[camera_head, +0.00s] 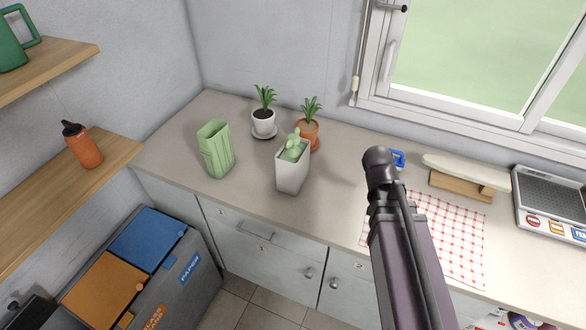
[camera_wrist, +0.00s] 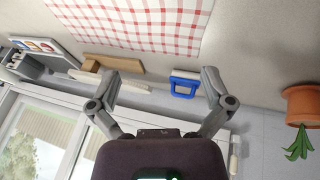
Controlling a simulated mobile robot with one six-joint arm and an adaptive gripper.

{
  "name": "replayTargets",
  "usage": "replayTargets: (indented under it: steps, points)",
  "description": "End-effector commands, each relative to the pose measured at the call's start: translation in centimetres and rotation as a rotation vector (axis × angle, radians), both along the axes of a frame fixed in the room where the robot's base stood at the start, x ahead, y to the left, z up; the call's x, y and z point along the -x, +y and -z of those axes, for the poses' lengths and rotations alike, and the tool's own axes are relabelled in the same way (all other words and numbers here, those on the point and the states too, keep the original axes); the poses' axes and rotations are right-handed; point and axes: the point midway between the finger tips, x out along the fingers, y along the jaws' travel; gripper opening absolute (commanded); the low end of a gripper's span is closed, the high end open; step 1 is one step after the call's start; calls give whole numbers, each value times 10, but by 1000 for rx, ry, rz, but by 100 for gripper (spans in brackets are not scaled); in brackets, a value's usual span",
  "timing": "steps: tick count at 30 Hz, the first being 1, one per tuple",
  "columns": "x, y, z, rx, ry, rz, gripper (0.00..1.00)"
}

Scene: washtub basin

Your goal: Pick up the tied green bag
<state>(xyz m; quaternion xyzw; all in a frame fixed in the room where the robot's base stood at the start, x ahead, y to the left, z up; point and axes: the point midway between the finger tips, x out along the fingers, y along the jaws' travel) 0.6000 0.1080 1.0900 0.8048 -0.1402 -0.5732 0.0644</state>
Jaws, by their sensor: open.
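A light green, lumpy thing (camera_head: 293,149) pokes out of the top of a white bin (camera_head: 291,175) on the counter. It looks like a knotted bag top, though it is too small to be sure. A separate, upright green bag-like thing (camera_head: 215,150) with folded sides stands to its left. My gripper (camera_wrist: 160,88) is open and empty in the wrist view, its two fingers spread wide. In the head view my arm reaches up over the counter, right of the white bin; its fingers cannot be made out. Neither green thing shows in the wrist view.
Potted plants in a white pot (camera_head: 263,124) and an orange pot (camera_head: 307,134) stand behind the bin. A blue-handled thing (camera_wrist: 184,84), a checkered cloth (camera_head: 450,235), a wooden block (camera_head: 458,186) and a grey tray (camera_head: 550,205) lie rightward. The counter before the bin is clear.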

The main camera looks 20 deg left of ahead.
Motion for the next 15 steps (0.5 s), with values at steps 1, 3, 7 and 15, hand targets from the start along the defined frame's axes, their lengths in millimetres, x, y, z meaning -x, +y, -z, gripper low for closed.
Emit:
replayTargets:
  steps: [1, 3, 7, 15]
  points:
    - [-5, 14, -1, 13, -34, -5, 100]
    - [-10, 31, -4, 29, -88, -4, 100]
    - [-17, 65, -11, 48, -189, -7, 100]
    - [-23, 143, -28, 45, -411, -37, 100]
